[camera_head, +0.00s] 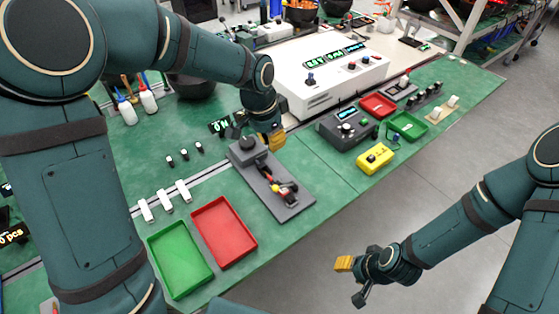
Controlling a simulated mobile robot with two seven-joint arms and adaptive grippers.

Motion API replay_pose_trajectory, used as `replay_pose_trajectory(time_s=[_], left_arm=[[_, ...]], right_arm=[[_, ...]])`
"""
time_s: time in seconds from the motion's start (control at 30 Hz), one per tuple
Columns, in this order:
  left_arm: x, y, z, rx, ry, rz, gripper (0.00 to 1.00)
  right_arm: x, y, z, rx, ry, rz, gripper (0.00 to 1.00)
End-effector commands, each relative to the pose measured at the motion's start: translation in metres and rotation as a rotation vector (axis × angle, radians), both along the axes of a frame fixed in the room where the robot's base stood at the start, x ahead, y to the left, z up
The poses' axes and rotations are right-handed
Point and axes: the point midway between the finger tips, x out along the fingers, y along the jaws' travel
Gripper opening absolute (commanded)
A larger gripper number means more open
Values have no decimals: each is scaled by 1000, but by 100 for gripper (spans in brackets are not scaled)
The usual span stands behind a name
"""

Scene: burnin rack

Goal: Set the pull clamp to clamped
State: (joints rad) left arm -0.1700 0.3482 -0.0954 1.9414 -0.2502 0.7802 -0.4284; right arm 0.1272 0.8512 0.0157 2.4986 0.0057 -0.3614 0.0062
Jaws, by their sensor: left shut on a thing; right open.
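The pull clamp (278,186), with red and yellow parts and dark metal links, lies on a grey base plate (290,211) on the green bench. A grey block with a round dark knob (248,143) stands at the plate's far left end. My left gripper (257,134) is at that block end, beyond the red and yellow parts. It is shut on a dark part there, whose exact shape the fingers hide. Whether the clamp is clamped is too small to tell. My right gripper (352,280) is open and empty, off the bench's front edge above the floor.
A red tray (224,232) and a green tray (180,260) lie left of the plate. A yellow button box (374,158) and a dark instrument (346,127) stand to its right. A white bench unit (330,75) stands behind. The green bench beside the plate's right side is clear.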

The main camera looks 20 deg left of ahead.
Motion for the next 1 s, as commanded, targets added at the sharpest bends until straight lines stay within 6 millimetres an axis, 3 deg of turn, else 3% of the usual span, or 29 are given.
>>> replay_pose_trajectory(time_s=[0.17, 0.7, 1.0], left_arm=[[1, -1, -11, 5, 5, -6, 0], [6, -13, -109, 4, 6, -4, 0], [-3, -12, -133, 3, 3, -3, 0]], right_arm=[[-1, 0, -3, 0, 3, 1, 47], [-7, 1, -21, 4, 15, 11, 47], [-8, 1, -25, 4, 19, 14, 47]])
